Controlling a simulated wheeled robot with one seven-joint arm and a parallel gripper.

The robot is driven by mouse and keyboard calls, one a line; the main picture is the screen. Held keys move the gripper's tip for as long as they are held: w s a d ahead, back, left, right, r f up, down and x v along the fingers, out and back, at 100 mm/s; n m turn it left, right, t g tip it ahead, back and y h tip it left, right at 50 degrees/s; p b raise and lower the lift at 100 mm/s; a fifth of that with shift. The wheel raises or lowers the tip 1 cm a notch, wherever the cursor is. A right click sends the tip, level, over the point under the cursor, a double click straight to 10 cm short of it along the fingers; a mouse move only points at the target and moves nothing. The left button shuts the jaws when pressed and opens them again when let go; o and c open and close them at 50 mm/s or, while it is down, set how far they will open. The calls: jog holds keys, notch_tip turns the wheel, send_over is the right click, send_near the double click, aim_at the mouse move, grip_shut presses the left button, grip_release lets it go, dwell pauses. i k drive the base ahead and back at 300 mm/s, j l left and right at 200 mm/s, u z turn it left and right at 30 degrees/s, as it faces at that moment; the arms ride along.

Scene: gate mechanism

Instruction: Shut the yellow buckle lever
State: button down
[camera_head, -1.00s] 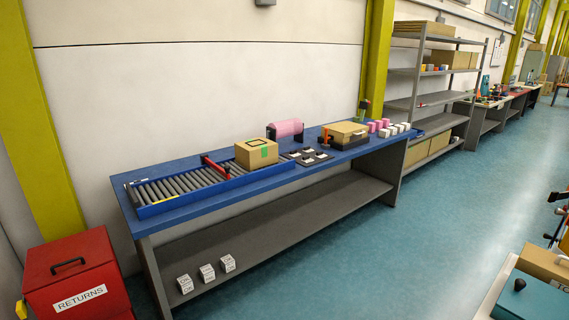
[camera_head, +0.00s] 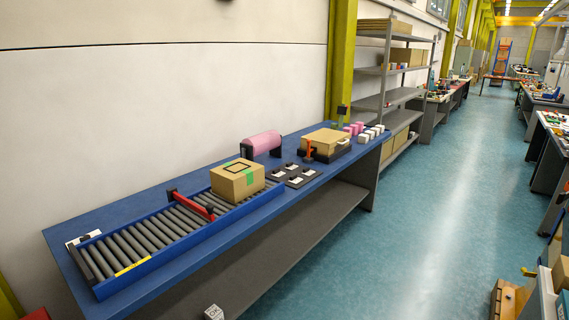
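I cannot make out a yellow buckle lever for certain in this view. A small yellow piece (camera_head: 529,272) shows at the right edge, too small to identify. The red bin (camera_head: 36,315) is almost wholly cut off at the lower left corner, and no yellow part of it shows. A red gate arm (camera_head: 193,204) lies across the roller conveyor (camera_head: 150,262), in front of a cardboard box (camera_head: 238,181). My gripper is not in view.
The blue workbench (camera_head: 85,214) runs along the wall, with a pink roll (camera_head: 264,143) and a second box (camera_head: 325,139) on it. Grey shelving (camera_head: 367,103) stands beyond. The teal floor (camera_head: 440,200) to the right is an open aisle.

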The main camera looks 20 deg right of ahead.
aim_at(524, 269)
jog(key=i+l+z, duration=0.15)
jog(key=i+z, duration=0.65)
jog(key=z, duration=0.15)
jog(key=i+j+z, duration=0.1)
jog(key=i+z, duration=1.3)
jog(key=i+j+z, duration=0.3)
jog(key=z, duration=0.15)
jog(key=i+j+z, duration=1.05)
jog(key=j, duration=0.15)
jog(key=i+j+z, duration=0.15)
jog(key=j, duration=0.25)
jog(key=i+j+z, duration=0.2)
jog(key=j, duration=0.2)
jog(key=j+z, duration=0.2)
jog(key=j, duration=0.2)
jog(key=i, duration=0.2)
jog(key=i+j+u, duration=0.1)
jog(key=u, duration=0.3)
jog(key=i+j+u, duration=0.1)
jog(key=j+u, duration=0.25)
jog(key=i+u, duration=0.15)
jog(key=u, duration=0.25)
